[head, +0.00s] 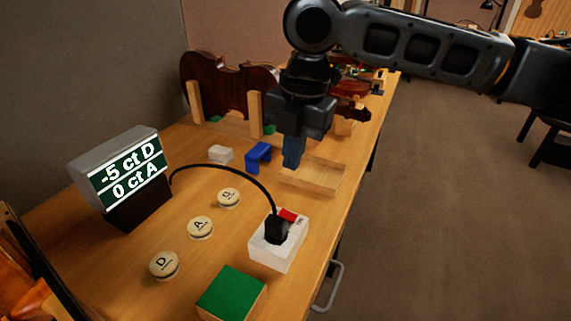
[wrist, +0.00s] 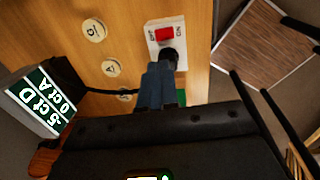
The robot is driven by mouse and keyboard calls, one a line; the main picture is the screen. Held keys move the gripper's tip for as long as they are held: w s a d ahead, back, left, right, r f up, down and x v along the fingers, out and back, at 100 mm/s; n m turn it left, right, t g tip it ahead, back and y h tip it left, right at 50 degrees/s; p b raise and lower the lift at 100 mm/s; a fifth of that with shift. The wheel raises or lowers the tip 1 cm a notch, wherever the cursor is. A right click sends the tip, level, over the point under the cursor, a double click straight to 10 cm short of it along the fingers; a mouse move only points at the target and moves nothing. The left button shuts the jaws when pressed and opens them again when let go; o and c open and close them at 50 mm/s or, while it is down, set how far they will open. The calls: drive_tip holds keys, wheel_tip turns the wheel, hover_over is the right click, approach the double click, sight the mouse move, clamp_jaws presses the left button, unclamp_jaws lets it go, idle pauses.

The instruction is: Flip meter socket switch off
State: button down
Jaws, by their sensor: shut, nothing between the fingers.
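The white meter socket (head: 272,256) stands near the bench's right edge, with a black plug (head: 277,231) in it. Its red switch (head: 289,215) is at the far end. In the wrist view the red switch (wrist: 164,34) lies between an OFF mark at left and an ON mark at right; I cannot tell which side is pressed. The grey meter (head: 118,172) at left is lit, reading "-5 ct D" and "0 ct A". My gripper (head: 292,163), with blue fingers (wrist: 157,82), is shut and empty, above the bench beyond the socket, apart from the switch.
A black cable (head: 235,169) arcs from meter to plug. Round discs D (head: 164,265), A (head: 200,228) and another (head: 228,198) lie left of the socket. A green-topped block (head: 231,291) sits in front. A wooden tray (head: 318,176), blue piece (head: 258,156) and violin body (head: 228,84) are behind.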

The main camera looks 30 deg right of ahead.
sight(283, 213)
drive_tip(key=f, duration=0.4)
drive_tip(key=f+p, duration=0.1)
drive_tip(key=f, duration=0.3)
drive_tip(key=w+a+f, duration=0.1)
drive_tip(key=f, duration=0.3)
drive_tip(key=shift+w, duration=0.1)
